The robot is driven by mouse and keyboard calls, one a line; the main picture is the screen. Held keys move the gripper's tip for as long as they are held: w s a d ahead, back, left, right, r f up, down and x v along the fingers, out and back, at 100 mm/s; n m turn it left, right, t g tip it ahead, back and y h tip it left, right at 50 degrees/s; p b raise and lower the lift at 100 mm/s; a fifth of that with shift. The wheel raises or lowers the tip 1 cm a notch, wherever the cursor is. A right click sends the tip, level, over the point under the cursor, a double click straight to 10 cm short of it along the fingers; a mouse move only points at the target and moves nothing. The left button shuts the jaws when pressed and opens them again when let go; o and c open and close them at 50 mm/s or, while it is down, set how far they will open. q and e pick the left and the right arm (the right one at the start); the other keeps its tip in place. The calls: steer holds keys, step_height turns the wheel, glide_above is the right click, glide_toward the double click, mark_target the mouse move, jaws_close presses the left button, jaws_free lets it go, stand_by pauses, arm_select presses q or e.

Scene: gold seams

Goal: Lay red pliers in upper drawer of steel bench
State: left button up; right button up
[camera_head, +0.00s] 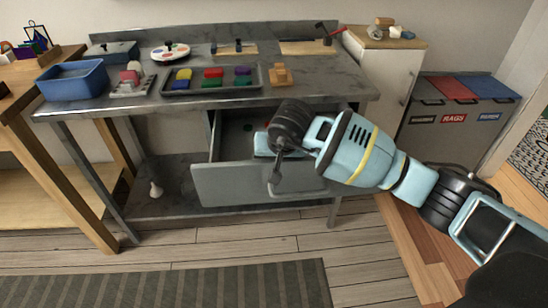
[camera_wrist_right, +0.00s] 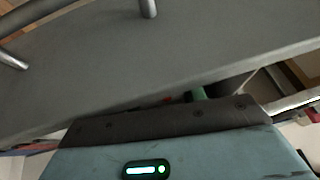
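The steel bench (camera_head: 310,84) has its drawer (camera_head: 235,184) pulled out under the top. A red-handled tool (camera_head: 330,34) lies on the bench's back right. My left gripper is out of view.
A blue bin (camera_head: 72,82), a tray (camera_head: 207,88) of coloured blocks and a wooden block stand on the bench. A white cabinet (camera_head: 380,80) and labelled bins (camera_head: 452,120) stand at right. A wooden table is at left. The floor in front is clear.

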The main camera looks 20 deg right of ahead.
steer(key=shift+g, duration=0.4)
steer(key=f, duration=0.1)
steer(key=s+f, duration=0.2)
steer(key=f, duration=0.1)
steer(key=shift+a+f, duration=0.1)
steer(key=shift+a, duration=0.2)
steer(key=shift+t, duration=0.4)
steer(key=r, duration=0.3)
steer(key=s+r+p, duration=0.1)
steer(key=r, duration=0.6)
steer(key=shift+s+d+r+p, duration=0.1)
steer(key=shift+s+d+p, duration=0.1)
steer(key=shift+s+p, duration=0.15)
steer(key=shift+r, duration=0.4)
steer(key=shift+d, duration=0.1)
steer(key=shift+r, duration=0.1)
